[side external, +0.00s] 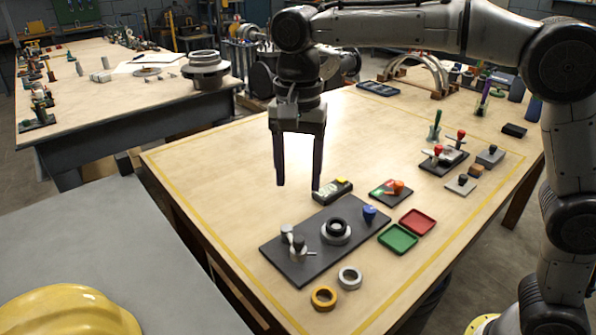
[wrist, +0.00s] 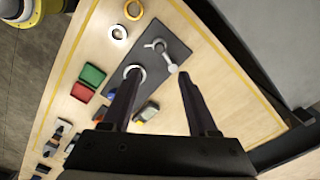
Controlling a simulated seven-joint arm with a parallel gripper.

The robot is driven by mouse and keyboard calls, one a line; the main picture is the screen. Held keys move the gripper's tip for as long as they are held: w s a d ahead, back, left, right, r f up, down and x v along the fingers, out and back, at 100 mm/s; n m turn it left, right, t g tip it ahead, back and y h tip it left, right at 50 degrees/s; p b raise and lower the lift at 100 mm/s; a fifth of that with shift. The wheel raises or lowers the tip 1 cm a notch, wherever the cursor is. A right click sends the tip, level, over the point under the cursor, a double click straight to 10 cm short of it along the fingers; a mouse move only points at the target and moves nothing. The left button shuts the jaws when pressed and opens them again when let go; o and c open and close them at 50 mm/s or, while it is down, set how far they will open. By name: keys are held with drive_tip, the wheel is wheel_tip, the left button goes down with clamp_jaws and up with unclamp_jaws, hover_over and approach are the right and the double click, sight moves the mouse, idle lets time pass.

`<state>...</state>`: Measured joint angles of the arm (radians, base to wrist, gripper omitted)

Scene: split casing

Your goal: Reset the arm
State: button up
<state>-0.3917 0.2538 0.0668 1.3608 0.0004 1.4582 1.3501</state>
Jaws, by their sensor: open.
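My gripper (side external: 299,187) hangs above the wooden table, pointing down, with its two dark fingers apart and nothing between them. In the side view it is behind and above the dark plate (side external: 317,264). In the wrist view my gripper (wrist: 152,82) shows two spread fingers, and the same plate (wrist: 176,42) lies beyond them. The plate carries a grey ring-shaped part with a dark ring (side external: 336,231), a blue-topped piece (side external: 369,213) and a grey clamp-like piece (side external: 296,243).
A yellow ring (side external: 323,298) and a silver ring (side external: 350,278) lie at the front edge. Green (side external: 398,239) and red (side external: 418,222) trays sit right of the plate. Small fixtures stand further right. A yellow helmet (side external: 70,312) rests on the grey surface at left. The table's left middle is clear.

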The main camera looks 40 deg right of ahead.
drive_tip(key=s+d+r+t, duration=0.3)
drive_tip(key=s+d+r, duration=0.4)
drive_tip(key=s+d, duration=0.5)
drive_tip(key=s+d+f+n+t, duration=0.2)
drive_tip(key=s+d+f+n, duration=0.2)
drive_tip(key=s+f+n, duration=0.6)
wheel_tip(320, 180, down, 2)
drive_tip(key=shift+s+n+t, duration=0.3)
drive_tip(key=shift+s+n, duration=0.1)
drive_tip(key=shift+n, duration=0.1)
drive_tip(key=shift+d, duration=0.1)
idle(0.6)
